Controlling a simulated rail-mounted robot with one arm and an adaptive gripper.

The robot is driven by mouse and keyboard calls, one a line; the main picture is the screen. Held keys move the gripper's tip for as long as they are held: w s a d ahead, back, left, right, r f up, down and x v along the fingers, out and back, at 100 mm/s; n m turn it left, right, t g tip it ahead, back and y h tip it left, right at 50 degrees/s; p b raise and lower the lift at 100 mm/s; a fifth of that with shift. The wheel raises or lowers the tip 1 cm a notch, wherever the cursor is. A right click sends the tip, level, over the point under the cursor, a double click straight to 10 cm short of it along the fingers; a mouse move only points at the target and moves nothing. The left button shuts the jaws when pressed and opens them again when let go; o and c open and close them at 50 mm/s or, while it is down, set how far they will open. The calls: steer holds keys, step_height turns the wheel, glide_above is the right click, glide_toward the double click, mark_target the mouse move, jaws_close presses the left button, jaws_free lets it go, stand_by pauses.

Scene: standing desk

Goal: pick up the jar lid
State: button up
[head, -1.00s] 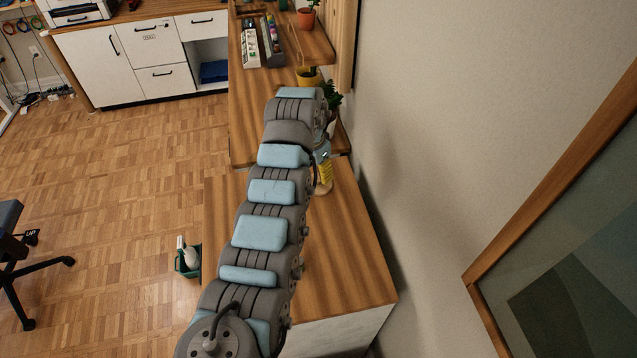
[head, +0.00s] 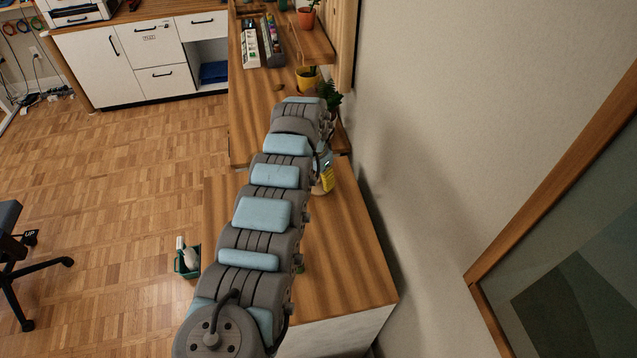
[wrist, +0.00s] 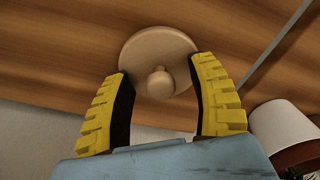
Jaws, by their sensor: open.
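The jar lid is a round, pale wooden disc with a knob (wrist: 160,80) in its middle, lying against a brown wooden surface in the wrist view. My gripper (wrist: 160,74) is open, with one yellow, black-padded finger at each side of the lid's lower part. The fingertips overlap the disc's edges in the picture; I cannot tell whether they touch it. The knob shows between the fingers, with nothing gripped.
A white pot (wrist: 283,130) stands close to the right finger in the wrist view. The near desk top (head: 345,245) is largely clear.

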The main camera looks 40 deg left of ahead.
mark_target(318, 176)
steer(key=shift+c, duration=0.2)
jaws_close()
steer(key=shift+r, duration=0.1)
step_height(318, 176, up, 18)
steer(key=p, duration=0.1)
steer(key=s+a+r+n+p, duration=0.1)
steer(key=s+a+n+p, duration=0.2)
steer(key=s+a+p, duration=0.6)
steer(key=s+p, duration=0.2)
steer(key=p, duration=1.2)
steer(key=shift+s+a, duration=0.2)
steer(key=shift+s, duration=0.05)
